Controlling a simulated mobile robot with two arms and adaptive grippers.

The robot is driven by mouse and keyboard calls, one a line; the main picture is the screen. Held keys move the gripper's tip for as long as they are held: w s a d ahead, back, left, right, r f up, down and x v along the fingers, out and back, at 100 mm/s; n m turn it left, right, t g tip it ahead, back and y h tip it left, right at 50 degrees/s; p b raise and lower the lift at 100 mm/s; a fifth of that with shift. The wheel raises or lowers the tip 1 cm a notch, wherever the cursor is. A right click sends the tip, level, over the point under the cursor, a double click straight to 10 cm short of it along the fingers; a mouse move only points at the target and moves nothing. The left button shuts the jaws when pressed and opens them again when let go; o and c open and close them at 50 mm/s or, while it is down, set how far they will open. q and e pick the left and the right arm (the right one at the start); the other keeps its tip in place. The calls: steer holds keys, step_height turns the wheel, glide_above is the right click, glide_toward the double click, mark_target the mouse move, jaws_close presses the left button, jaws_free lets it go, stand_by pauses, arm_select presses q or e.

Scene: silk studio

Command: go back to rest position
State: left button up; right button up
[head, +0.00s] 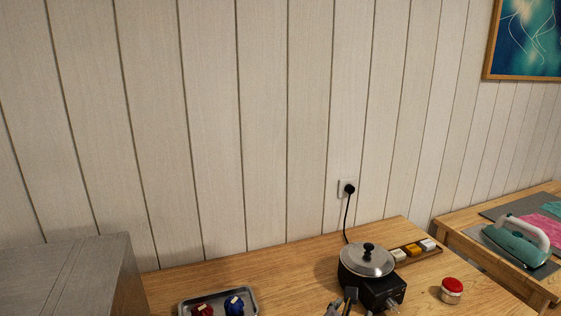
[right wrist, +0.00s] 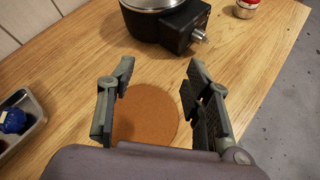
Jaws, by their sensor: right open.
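My right gripper (right wrist: 158,100) is open and empty in the right wrist view, its two fingers apart above a round brown mat (right wrist: 148,116) on the wooden table (right wrist: 75,95). The tips of this gripper also show at the bottom edge of the head view (head: 349,303), in front of the black pot (head: 372,287). The pot has a metal lid with a black knob (head: 368,247) and stands beyond the gripper. My left gripper is not in view.
A metal tray (head: 254,306) with red and blue items stands left of the pot. A red-lidded jar (head: 452,290) stands to the right. A cord runs from the pot area to a wall plug (head: 348,189). A teal iron (head: 516,245) is on the right-hand table.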

steer(key=s+d+f+m+g+y, duration=0.25)
steer(key=s+f+m+g, duration=0.25)
steer(key=s+f+m, duration=0.8)
steer(key=s+d+f+m+g+y, duration=0.2)
steer(key=s+d+m+g+y, duration=0.1)
steer(key=s+m, duration=1.2)
steer(key=s+f+n+g+b, duration=0.1)
steer(key=s+f+n+b, duration=0.2)
steer(key=f, duration=2.7)
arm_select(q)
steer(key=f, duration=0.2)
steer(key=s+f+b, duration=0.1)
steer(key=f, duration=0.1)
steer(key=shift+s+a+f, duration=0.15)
arm_select(e)
steer(key=s+d+f+g, duration=0.1)
steer(key=s+d+f, duration=0.1)
steer(key=s+f, duration=1.5)
steer(key=shift+d, duration=0.4)
